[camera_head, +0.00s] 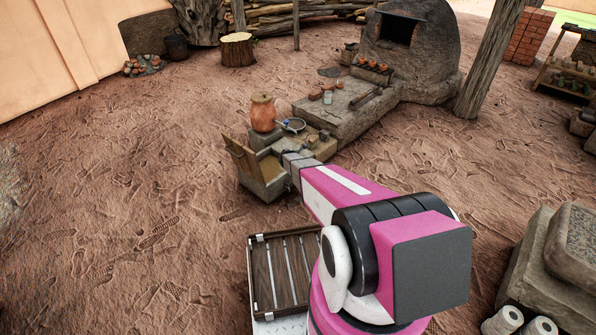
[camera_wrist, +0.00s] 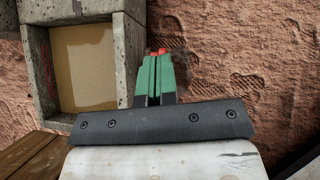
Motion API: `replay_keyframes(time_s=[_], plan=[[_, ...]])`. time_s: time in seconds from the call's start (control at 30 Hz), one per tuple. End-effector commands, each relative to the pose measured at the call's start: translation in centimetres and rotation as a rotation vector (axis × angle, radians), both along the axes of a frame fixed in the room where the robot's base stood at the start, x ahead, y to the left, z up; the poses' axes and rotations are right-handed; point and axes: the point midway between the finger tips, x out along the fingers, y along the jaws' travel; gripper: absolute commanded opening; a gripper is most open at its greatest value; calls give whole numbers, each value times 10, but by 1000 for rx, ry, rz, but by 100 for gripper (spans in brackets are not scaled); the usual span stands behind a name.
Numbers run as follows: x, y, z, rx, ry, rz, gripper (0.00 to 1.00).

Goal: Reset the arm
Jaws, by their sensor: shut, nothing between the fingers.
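My gripper (camera_wrist: 157,55) shows in the wrist view with its green fingers and red tips pressed together, and nothing is between them. It is over the trodden earth floor, just right of a grey stone frame (camera_wrist: 125,60) around a tan panel (camera_wrist: 85,65). In the head view my pink arm reaches forward and left from the lower right. Its far end is by a low stone block with a wooden board (camera_head: 243,160), and the fingers cannot be made out there.
A clay jar (camera_head: 263,113) and a dark pan (camera_head: 293,125) stand near the arm's far end. A stone hearth slab (camera_head: 335,115) leads to a domed kiln (camera_head: 415,45). A wooden post (camera_head: 490,60) stands to its right. Open earth floor (camera_head: 130,160) lies to the left.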

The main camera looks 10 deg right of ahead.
Motion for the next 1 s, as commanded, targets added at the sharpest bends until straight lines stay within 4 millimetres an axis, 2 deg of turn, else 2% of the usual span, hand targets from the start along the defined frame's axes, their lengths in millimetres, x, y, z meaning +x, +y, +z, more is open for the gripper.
replay_keyframes(time_s=[0.13, 0.6, 0.7, 0.77, 0.87, 1.0], plan=[[-2, 0, 9, 1, 1, 0, 0], [-2, 0, 10, 0, 0, 0, 0], [-7, -1, 16, 14, -6, -22, 0], [-16, -2, 26, 41, -19, -67, 0], [-43, -5, 53, 129, -54, -212, 0], [-101, -7, 105, 314, -128, -537, 0]])
